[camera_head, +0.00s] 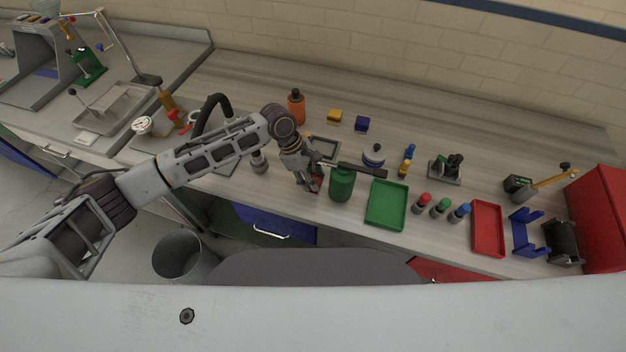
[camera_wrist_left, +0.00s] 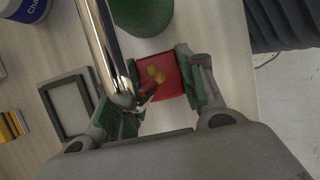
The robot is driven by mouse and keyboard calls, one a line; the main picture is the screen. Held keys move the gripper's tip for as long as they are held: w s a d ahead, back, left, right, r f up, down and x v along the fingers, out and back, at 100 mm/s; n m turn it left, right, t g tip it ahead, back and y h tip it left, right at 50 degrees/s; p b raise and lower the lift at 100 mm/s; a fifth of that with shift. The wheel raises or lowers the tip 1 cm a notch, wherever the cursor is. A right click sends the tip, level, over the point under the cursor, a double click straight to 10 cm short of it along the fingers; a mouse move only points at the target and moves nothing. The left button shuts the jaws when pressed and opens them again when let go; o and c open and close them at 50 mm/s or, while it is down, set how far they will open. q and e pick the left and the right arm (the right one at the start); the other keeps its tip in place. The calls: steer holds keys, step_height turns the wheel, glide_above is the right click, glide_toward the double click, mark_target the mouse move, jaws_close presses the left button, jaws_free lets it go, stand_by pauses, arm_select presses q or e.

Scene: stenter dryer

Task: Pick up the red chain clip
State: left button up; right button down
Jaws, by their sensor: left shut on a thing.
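The red chain clip (camera_wrist_left: 157,72) is a small red block with yellow round spots, seen between the green-padded fingers of my left gripper (camera_wrist_left: 162,82). The pads sit at its two sides and the gripper is shut on it. In the head view my left gripper (camera_head: 312,187) points down close to the front part of the worktop, with a bit of the red clip (camera_head: 317,191) showing at its fingertips. I cannot tell whether the clip is clear of the worktop. A shiny metal rod (camera_wrist_left: 103,45) partly crosses in front of the left finger in the wrist view. My right gripper is not in view.
A green canister (camera_head: 341,186) stands close to the right of the gripper. A dark-handled tool (camera_head: 365,170) extends above it. A grey square frame (camera_head: 325,146) lies behind. A green tray (camera_head: 387,204), bottles and a red tray (camera_head: 487,228) are further right.

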arm_select(q)
steer(key=shift+r, duration=0.1)
steer(key=shift+r, duration=0.45)
steer(key=a, duration=0.1)
steer(key=w+a+b, duration=0.1)
steer(key=a, duration=0.1)
steer(key=shift+a+f, duration=0.1)
steer(key=shift+a, duration=0.15)
steer(key=shift+w+a+r, duration=0.15)
steer(key=shift+r, duration=0.45)
step_height(320, 180, up, 13)
steer(key=shift+b, duration=0.3)
steer(key=shift+w, duration=0.1)
